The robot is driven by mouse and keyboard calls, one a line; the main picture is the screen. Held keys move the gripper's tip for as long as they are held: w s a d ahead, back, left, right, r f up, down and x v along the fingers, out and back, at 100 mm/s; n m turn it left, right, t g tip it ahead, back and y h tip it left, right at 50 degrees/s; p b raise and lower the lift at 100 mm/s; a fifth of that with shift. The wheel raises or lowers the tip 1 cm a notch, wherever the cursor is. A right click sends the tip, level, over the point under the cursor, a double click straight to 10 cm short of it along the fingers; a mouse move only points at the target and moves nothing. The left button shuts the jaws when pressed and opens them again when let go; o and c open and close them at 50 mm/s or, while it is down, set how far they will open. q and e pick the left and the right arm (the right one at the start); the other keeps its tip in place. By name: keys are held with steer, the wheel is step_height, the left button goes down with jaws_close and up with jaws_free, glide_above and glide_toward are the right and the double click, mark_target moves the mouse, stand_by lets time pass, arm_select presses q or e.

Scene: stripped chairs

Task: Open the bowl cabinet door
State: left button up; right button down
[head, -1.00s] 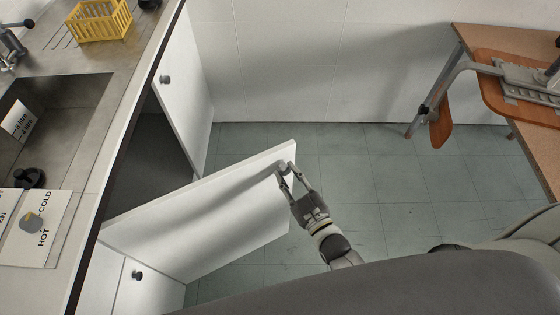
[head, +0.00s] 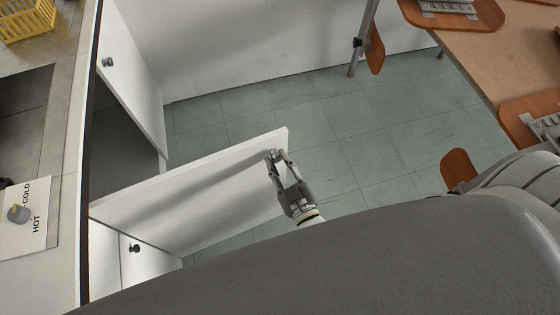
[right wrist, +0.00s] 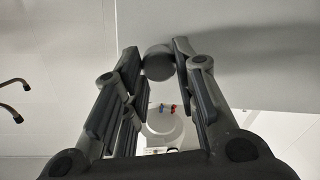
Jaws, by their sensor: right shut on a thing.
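The white cabinet door (head: 195,195) stands well open, swung out from the counter front, with its free edge toward the middle of the floor. My right gripper (head: 276,158) is shut on the door's round grey knob (head: 271,153), near the top of the free edge. In the right wrist view the knob (right wrist: 158,62) sits between my fingertips (right wrist: 158,66), with the pale door panel (right wrist: 235,50) behind. The dark cabinet inside (head: 118,140) shows beyond the door; no bowl can be made out there. My left gripper is not in view.
Another white door (head: 130,75) with a knob stands open beyond. A closed white front (head: 138,270) is nearer. The countertop (head: 62,140) carries a yellow basket (head: 28,20). A table (head: 460,70) with wooden chair parts stands right; the tiled floor (head: 350,140) between is clear.

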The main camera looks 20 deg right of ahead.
steer(key=shift+r, duration=0.1)
steer(key=c, duration=1.1)
jaws_free()
steer(key=shift+c, duration=0.2)
steer(key=shift+s, duration=0.1)
steer(key=s, duration=1.1)
steer(key=shift+s+d, duration=0.4)
steer(key=shift+d, duration=0.05)
